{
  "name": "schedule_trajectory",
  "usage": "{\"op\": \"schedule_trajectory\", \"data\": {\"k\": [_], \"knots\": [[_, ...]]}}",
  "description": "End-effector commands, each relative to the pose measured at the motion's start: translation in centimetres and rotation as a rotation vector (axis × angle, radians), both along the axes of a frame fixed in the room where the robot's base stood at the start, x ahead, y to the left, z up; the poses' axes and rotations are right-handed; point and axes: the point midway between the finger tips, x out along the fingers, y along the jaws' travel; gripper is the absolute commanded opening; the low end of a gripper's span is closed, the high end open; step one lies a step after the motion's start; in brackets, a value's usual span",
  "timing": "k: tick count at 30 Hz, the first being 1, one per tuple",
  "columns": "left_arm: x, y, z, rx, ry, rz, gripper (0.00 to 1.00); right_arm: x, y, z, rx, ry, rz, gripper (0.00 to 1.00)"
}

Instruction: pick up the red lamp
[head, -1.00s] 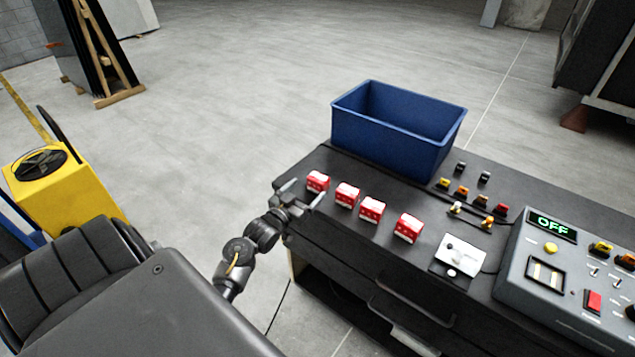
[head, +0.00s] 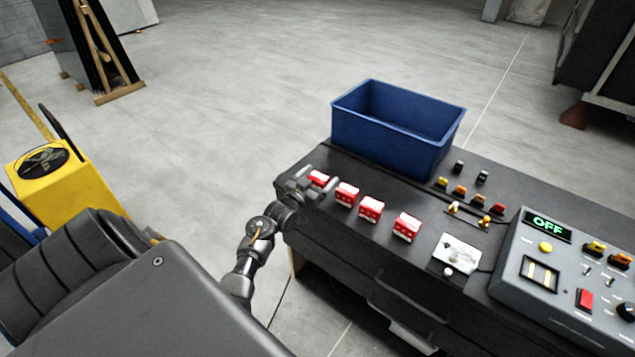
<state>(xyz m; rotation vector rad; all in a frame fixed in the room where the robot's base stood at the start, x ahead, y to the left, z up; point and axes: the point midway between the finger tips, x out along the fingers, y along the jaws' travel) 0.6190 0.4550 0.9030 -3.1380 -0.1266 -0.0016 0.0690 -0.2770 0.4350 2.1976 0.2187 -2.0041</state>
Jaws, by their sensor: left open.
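A small red lamp (head: 498,209) stands on the dark bench top, at the right end of a short row of yellow and orange lamps. My left gripper (head: 318,181) is open at the bench's left end, at the leftmost red-and-white block (head: 319,177). Its fingers partly hide that block, and I cannot tell whether they touch it. The gripper is well to the left of the red lamp. My right gripper is not in view.
More red-and-white blocks (head: 371,208) stand in a row along the bench (head: 330,220). A blue bin (head: 390,135) stands behind them. A white switch plate (head: 457,252) and a grey control panel (head: 540,270) reading OFF are at the right. A yellow machine (head: 70,195) stands on the floor at left.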

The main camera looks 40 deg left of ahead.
Motion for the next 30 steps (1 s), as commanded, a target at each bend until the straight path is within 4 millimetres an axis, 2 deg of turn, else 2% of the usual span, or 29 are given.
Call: {"op": "schedule_trajectory", "data": {"k": [2, 12, 23, 26, 30], "knots": [[0.0, 0.0, 0.0, 0.000, 0.000, 0.000, 0.78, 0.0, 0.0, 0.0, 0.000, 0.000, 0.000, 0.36], [-0.1, 0.0, 0.0, 0.000, 0.001, 0.000, 0.34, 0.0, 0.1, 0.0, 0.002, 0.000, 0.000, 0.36], [0.0, 0.0, 0.3, 0.000, 0.000, 0.000, 0.33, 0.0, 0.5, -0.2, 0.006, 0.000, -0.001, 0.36], [0.0, 0.0, 1.1, 0.001, -0.002, 0.000, 0.33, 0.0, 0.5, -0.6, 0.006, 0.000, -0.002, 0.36], [-0.3, 0.2, 3.3, 0.004, -0.005, 0.001, 0.33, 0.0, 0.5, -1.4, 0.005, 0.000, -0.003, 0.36]]}}
